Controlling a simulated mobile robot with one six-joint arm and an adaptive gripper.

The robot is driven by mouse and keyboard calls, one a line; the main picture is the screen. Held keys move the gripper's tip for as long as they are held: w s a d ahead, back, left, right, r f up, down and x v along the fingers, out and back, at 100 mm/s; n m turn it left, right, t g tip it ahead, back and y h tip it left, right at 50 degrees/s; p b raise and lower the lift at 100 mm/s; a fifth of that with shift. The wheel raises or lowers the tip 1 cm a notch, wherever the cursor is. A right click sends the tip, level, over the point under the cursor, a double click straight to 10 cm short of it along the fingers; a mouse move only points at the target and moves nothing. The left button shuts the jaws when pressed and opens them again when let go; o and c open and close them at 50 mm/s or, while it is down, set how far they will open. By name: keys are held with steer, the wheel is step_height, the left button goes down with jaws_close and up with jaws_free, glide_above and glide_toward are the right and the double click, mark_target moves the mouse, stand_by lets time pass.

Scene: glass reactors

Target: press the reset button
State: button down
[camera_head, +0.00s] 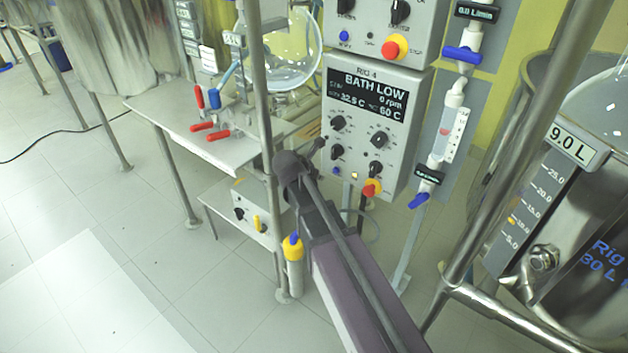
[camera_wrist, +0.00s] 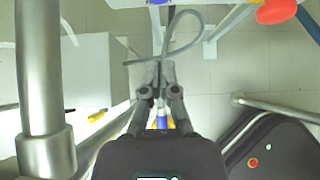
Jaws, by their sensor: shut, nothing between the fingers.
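In the head view, the lower control box (camera_head: 408,130) of Rig 4 has a lit display (camera_head: 367,97) reading BATH LOW. A small blue button (camera_head: 336,171) sits at its lower left; its label is too small to read. A red stop knob with a yellow base (camera_head: 372,188) is at its lower right. In the wrist view, my gripper (camera_wrist: 158,72) is shut and empty, its fingers together in mid-picture. In the head view, my arm reaches up to just left of the box's lower part. I cannot tell whether the fingertips touch it.
A metal post (camera_head: 262,100) stands close beside my arm. A white shelf (camera_head: 180,118) with red-handled valves is to the left. A steel vessel (camera_head: 590,270) and rail (camera_head: 500,310) are at the right. A grey hose (camera_wrist: 190,14) loops ahead of my fingers.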

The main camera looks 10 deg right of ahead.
mark_target(336, 170)
steer(key=shift+w+d+f+b, duration=0.4)
steer(key=shift+w+d+f, duration=0.1)
steer(key=shift+w+d, duration=0.35)
steer(key=shift+w+d+f+b, duration=0.4)
steer(key=shift+w+d+f, duration=0.1)
steer(key=shift+w+d, duration=0.3)
steer(key=shift+w+d+f+b, duration=0.4)
steer(key=shift+w+d+f, duration=0.1)
steer(key=shift+w+d, duration=0.35)
